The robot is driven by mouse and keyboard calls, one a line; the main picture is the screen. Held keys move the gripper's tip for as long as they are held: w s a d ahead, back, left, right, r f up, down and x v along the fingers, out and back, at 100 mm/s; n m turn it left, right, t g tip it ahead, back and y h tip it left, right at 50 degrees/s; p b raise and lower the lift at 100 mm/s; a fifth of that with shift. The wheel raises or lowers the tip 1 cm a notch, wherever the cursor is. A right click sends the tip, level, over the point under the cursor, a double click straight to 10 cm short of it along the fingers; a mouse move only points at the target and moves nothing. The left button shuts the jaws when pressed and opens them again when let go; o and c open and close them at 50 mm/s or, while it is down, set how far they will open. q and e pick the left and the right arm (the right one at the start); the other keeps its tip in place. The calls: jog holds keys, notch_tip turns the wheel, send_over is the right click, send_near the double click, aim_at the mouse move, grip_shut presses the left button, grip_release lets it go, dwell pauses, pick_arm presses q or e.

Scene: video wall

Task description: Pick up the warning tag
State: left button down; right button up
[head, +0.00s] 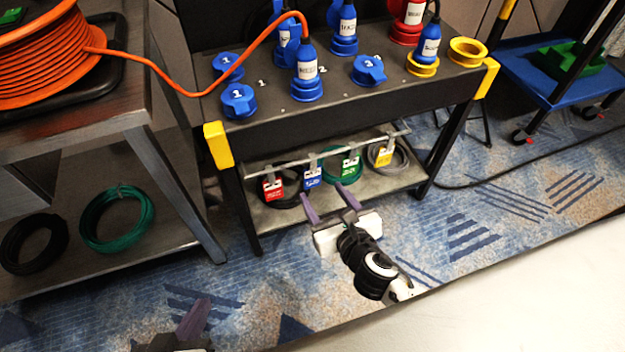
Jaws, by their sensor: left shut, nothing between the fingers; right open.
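Several small tags hang in a row from a rail under the bench top: a red tag (273,188), a blue tag (312,177), a green tag (350,164) and a yellow tag (384,155). Their print is too small to read, so I cannot tell which is the warning tag. My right gripper (324,192) is open and empty. Its fingers point at the rail, with the tips just below and in front of the blue and green tags. My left gripper (197,312) is shut and empty, low at the bottom left, far from the tags.
The bench top (290,92) carries blue, red and yellow plugs and sockets. Cable coils lie on the lower shelf (290,220) behind the tags. A side table (150,85) at left holds an orange cable reel (45,60). A blue cart (540,75) stands at right. Carpet in front is open.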

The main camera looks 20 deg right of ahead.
aim_at(313, 180)
jog(key=b+x, duration=0.1)
jog(key=x, duration=0.3)
jog(key=shift+f, duration=0.1)
jog(key=b+x, duration=0.2)
jog(key=x, duration=0.2)
jog(key=shift+w+f, duration=0.2)
jog(key=shift+f, duration=0.1)
jog(key=shift+w, duration=0.3)
pick_arm(q)
jog(key=d+f, duration=0.1)
jog(key=w+d+f+m+g, duration=0.1)
jog(key=shift+w+d+f+g+h, duration=0.1)
jog(key=shift+f+g+h, duration=0.2)
pick_arm(e)
jog(key=shift+c, duration=0.2)
jog(key=c, duration=1.1)
